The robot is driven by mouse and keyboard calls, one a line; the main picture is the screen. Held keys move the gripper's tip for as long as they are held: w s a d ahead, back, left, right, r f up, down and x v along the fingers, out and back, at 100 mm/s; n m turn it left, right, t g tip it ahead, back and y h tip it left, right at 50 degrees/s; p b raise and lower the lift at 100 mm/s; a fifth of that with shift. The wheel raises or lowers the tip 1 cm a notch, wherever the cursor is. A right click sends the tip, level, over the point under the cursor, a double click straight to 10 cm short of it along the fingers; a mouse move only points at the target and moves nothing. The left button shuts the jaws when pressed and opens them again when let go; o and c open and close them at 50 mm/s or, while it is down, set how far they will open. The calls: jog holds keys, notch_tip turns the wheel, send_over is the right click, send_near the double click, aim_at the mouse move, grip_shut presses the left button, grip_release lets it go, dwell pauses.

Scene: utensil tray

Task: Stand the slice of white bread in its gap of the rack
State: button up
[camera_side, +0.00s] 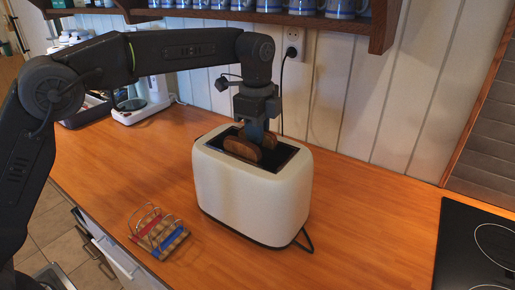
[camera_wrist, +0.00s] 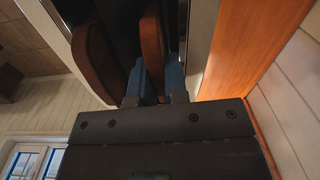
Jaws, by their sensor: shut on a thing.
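A cream toaster (camera_side: 252,192) stands on the wooden counter with two brown-crusted bread slices sticking up from its top. The nearer slice (camera_side: 242,149) and the farther slice (camera_side: 270,140) both show only their upper part. I cannot tell by colour which is the white bread. My gripper (camera_side: 257,136) points down at the toaster top. In the wrist view its blue fingers (camera_wrist: 158,82) are shut on one slice (camera_wrist: 152,42); the other slice (camera_wrist: 94,58) is beside them, to the left. The wire rack (camera_side: 158,231) with red and blue markings stands empty at the toaster's left.
A black hob (camera_side: 478,248) is at the right. A shelf with blue-white mugs (camera_side: 304,6) hangs above the toaster, near my arm. A cord runs to a wall socket (camera_side: 293,43). The counter between toaster and rack is clear.

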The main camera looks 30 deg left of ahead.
notch_tip(320, 180, up, 9)
jog(key=shift+f, duration=0.15)
jog(key=shift+r, duration=0.6)
jog(key=shift+a+r, duration=0.1)
jog(key=shift+a, duration=0.05)
jog(key=s+a+n, duration=0.7)
jog(key=a+n, duration=0.2)
jog(key=a, duration=0.3)
jog(key=n, duration=0.9)
send_near(157, 227)
jog(key=w+a+r, duration=0.1)
jog(key=a+r, duration=0.4)
jog(key=a, duration=0.1)
notch_tip(157, 227, down, 10)
jog(key=shift+d+r, duration=0.1)
jog(key=shift+d, duration=0.05)
